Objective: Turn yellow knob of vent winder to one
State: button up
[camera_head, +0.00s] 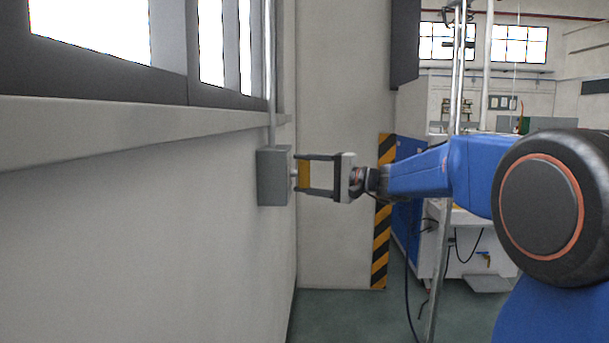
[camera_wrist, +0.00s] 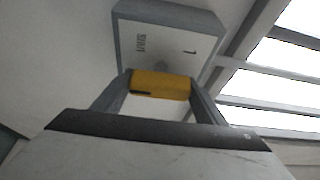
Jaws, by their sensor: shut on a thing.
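The vent winder is a grey box (camera_head: 273,177) on the wall under the window ledge, with a conduit running up from it. Its yellow knob (camera_head: 305,174) sticks out on the right side. My gripper (camera_head: 301,174) reaches it from the right, with one finger above and one below. In the wrist view the yellow knob (camera_wrist: 160,84) lies between the two fingers, and my gripper (camera_wrist: 160,88) is shut on it. A short dark mark shows on the knob's left part. The box face (camera_wrist: 165,35) carries a "1" on the right and blurred lettering on the left.
The window ledge (camera_head: 140,133) runs along the wall above the box. A black-and-yellow striped strip (camera_head: 380,245) and a metal pole (camera_head: 440,260) stand behind my arm. The green floor (camera_head: 340,315) below the box is clear.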

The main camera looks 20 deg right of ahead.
jog(key=m+g, duration=0.1)
jog(key=m, duration=0.2)
jog(key=shift+m+h, duration=0.4)
jog(key=m+g, duration=0.2)
jog(key=m, duration=0.1)
jog(key=shift+f+h, duration=0.1)
jog(key=shift+h, duration=0.2)
jog(key=shift+m+g, duration=0.3)
jog(key=o, duration=1.1)
jog(key=shift+c, duration=0.2)
jog(key=v, duration=1.7)
jog(key=shift+s+d, duration=0.2)
jog(key=shift+f, duration=0.1)
